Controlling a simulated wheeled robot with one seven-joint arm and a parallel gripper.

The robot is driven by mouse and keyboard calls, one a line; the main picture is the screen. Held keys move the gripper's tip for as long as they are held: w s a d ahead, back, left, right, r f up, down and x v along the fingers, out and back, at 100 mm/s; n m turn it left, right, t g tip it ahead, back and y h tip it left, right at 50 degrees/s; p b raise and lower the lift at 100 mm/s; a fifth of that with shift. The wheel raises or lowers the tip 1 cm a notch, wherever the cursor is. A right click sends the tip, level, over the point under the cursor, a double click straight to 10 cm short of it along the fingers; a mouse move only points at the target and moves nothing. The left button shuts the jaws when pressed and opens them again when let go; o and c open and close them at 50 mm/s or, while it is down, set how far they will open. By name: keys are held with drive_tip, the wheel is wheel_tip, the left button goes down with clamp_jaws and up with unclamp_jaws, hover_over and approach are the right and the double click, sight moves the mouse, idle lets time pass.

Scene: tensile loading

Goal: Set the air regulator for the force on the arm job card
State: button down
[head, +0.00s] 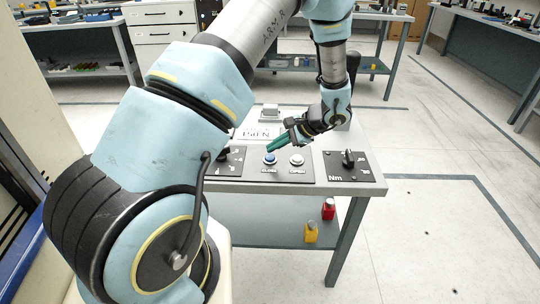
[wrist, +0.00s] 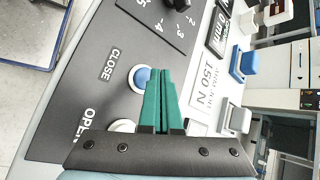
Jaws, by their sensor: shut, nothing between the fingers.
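My gripper (head: 272,150) has green fingers closed together, with nothing between them. In the wrist view the fingertips (wrist: 160,70) are beside the blue CLOSE button (wrist: 142,78); I cannot tell whether they touch it. The blue button (head: 269,158) also shows in the head view. The dial plate with a scale including 2 to 5 (wrist: 170,22), apparently the air regulator, is cut off at the top of the wrist view. In the head view this plate (head: 232,165) is partly hidden by my arm; its setting is unreadable. A white card (wrist: 207,98) reads 150 N.
The white OPEN button (head: 297,160) is right of the blue one. A separate Nm dial (head: 348,160) is at the bench's right. A blue block (wrist: 243,62) and a grey block (wrist: 238,118) stand beyond the card. Red (head: 328,209) and yellow (head: 311,232) items sit on the lower shelf.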

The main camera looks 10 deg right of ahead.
sight(274, 157)
drive_tip(key=shift+r+p, duration=1.5)
drive_tip(key=shift+r, duration=1)
drive_tip(key=shift+a, duration=0.1)
